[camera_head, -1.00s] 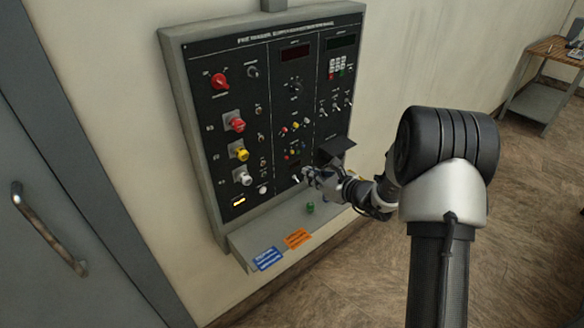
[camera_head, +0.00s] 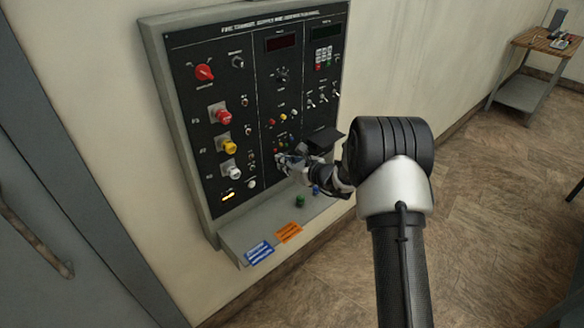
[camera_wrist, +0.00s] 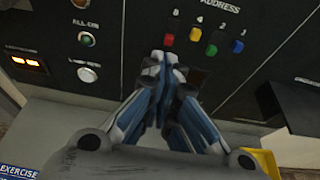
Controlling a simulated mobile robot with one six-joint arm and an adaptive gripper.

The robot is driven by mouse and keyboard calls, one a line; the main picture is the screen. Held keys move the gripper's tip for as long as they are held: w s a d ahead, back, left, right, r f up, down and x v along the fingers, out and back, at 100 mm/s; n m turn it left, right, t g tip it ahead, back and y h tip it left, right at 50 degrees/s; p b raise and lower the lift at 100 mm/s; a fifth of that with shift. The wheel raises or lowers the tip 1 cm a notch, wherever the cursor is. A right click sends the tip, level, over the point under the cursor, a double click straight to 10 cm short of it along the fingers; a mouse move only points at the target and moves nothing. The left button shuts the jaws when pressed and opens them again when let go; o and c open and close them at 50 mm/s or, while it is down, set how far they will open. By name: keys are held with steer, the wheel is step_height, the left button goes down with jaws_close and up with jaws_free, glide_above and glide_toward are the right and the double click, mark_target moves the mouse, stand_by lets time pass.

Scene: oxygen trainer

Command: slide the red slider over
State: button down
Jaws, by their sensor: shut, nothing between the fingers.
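The red slider (camera_wrist: 169,40) is a small red knob at the left end of the row of coloured knobs under the word ADDRESS. A yellow (camera_wrist: 196,34), a green (camera_wrist: 211,50) and a blue knob (camera_wrist: 237,46) stand to its right at staggered heights. In the head view the row is tiny, and the red one (camera_head: 277,149) is hard to make out. My gripper (camera_wrist: 160,62) is shut and empty, its fingertips just below the red slider in the wrist view. I cannot tell whether they touch the panel. In the head view my gripper (camera_head: 281,160) is at the panel's lower middle.
The grey panel (camera_head: 186,140) carries other knobs and switches. A green button (camera_wrist: 87,39) and a white button (camera_wrist: 88,74) are left of my fingers. A dark flap (camera_head: 320,138) juts out to the right. A ledge (camera_head: 232,238) with labels is below.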

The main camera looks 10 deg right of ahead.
steer(key=shift+w+a+f, duration=0.2)
steer(key=shift+w+a, duration=0.1)
steer(key=shift+w, duration=0.25)
step_height(320, 180, up, 2)
steer(key=shift+r, duration=0.1)
steer(key=shift+d, duration=0.1)
